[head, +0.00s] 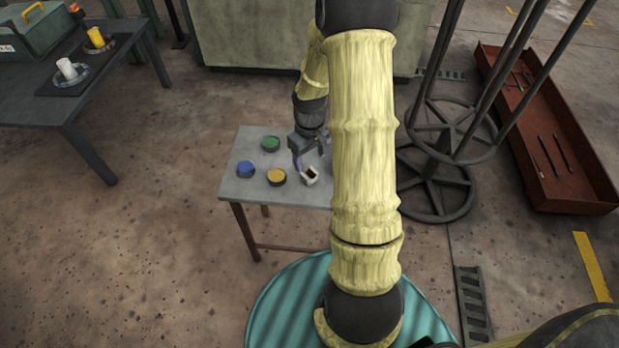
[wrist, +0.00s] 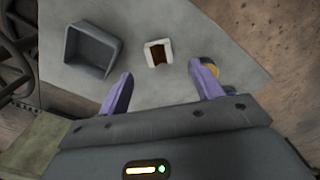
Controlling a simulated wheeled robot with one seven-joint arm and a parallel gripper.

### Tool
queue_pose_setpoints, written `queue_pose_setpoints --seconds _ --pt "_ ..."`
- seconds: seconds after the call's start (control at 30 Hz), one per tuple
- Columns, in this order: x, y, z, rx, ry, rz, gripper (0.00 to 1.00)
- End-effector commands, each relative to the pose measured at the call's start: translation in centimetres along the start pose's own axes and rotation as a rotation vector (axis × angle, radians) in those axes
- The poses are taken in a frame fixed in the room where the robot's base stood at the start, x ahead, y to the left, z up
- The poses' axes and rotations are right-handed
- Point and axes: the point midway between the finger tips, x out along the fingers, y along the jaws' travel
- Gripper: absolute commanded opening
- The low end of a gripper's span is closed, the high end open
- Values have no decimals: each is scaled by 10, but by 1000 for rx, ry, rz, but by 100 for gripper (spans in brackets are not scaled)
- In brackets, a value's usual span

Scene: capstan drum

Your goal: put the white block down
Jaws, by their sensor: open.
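The white block (head: 310,175) sits on the small grey table (head: 238,190) in the head view. It has a dark brown recess or face. In the wrist view the white block (wrist: 147,46) lies on the tabletop beyond the fingertips, between their lines. My gripper (head: 297,158) is just beside and above the block. In the wrist view my gripper (wrist: 162,75) has its two purple fingers spread wide with nothing between them. The fingers look apart from the block.
A blue piece (head: 245,169), a green piece (head: 270,143) and a yellow piece (head: 276,176) stand on the table left of the block. A grey open bin (wrist: 90,50) shows in the wrist view. A dark table (head: 30,90) holds white and yellow cups. A red tray (head: 550,130) lies right.

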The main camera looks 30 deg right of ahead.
Motion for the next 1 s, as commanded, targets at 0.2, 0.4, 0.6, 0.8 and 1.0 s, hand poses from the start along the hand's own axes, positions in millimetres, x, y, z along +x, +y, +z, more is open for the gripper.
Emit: queue_pose_setpoints --seconds 0.2,0.4,0.6,0.8,1.0 --pt "31 -1 0 -2 -1 -1 65" --pt "33 0 0 -1 0 0 65" --pt "36 0 0 -1 -1 0 65" --pt "62 2 -4 0 -3 -2 65" --pt "84 2 -4 0 -1 -1 65"
